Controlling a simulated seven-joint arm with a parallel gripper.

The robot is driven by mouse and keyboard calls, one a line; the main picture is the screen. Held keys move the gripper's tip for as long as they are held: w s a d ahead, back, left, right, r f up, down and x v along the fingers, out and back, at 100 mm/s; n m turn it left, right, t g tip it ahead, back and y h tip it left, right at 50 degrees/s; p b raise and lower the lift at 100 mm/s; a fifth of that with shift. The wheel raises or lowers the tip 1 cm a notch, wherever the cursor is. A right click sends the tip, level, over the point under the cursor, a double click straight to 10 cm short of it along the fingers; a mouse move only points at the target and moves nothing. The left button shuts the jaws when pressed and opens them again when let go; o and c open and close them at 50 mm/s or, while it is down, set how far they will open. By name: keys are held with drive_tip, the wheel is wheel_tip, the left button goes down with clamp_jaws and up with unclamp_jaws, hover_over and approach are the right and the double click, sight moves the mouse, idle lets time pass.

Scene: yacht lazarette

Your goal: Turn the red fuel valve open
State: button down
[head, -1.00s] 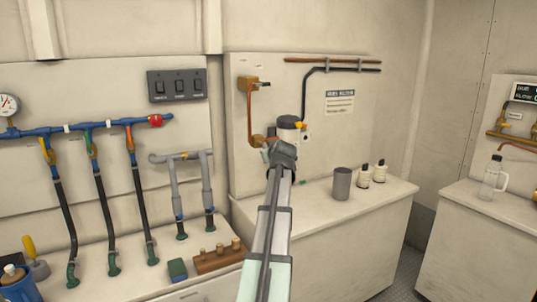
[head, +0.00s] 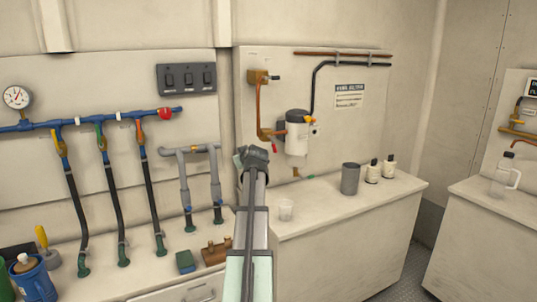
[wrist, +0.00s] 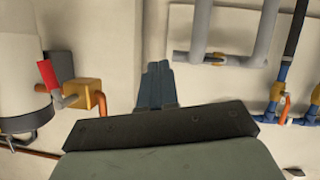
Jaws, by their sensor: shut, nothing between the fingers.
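The red valve lever (head: 274,148) hangs down below the copper pipe, just left of the white filter canister (head: 297,138). In the wrist view, which looks upside down, the red lever (wrist: 47,73) stands beside a brass valve body (wrist: 90,95) at the left. My gripper (head: 253,155) is left of and slightly below the lever in the head view, apart from it. In the wrist view my closed fingers (wrist: 158,72) are empty and lie to the right of the brass body. Whether the valve is open is not clear.
A blue manifold (head: 90,122) with a red knob (head: 165,114) and several hoses is at the left. Grey pipes (head: 184,185) rise beside my gripper. A clear cup (head: 286,209), a grey cylinder (head: 350,178) and two small bottles stand on the counter (head: 330,212).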

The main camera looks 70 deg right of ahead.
drive_tip(key=w+a+f+n+g+y, duration=0.1)
drive_tip(key=w+a+f+n+g, duration=0.15)
drive_tip(key=w+f, duration=0.5)
drive_tip(key=w+a+f+n+g, duration=0.1)
drive_tip(key=w+f+n+g, duration=0.3)
drive_tip(key=f, duration=0.7)
drive_tip(key=s+d+r+g+h, duration=0.2)
drive_tip(key=s+d+g+h, duration=0.2)
drive_tip(key=s+g, duration=0.2)
drive_tip(key=s+a+r+m+g+h, duration=0.2)
drive_tip(key=s+r+m+g+h, duration=0.25)
drive_tip(key=r+g, duration=0.6)
drive_tip(key=s+d+r+t, duration=0.1)
drive_tip(key=s+d+r, duration=0.1)
drive_tip(key=s+d, duration=0.2)
drive_tip(key=s+d+r+t, duration=0.2)
drive_tip(key=s+d+r, duration=0.1)
drive_tip(key=d, duration=0.4)
drive_tip(key=shift+s+d+r+m, duration=0.3)
drive_tip(key=shift+s+d, duration=0.1)
drive_tip(key=shift+s, duration=0.2)
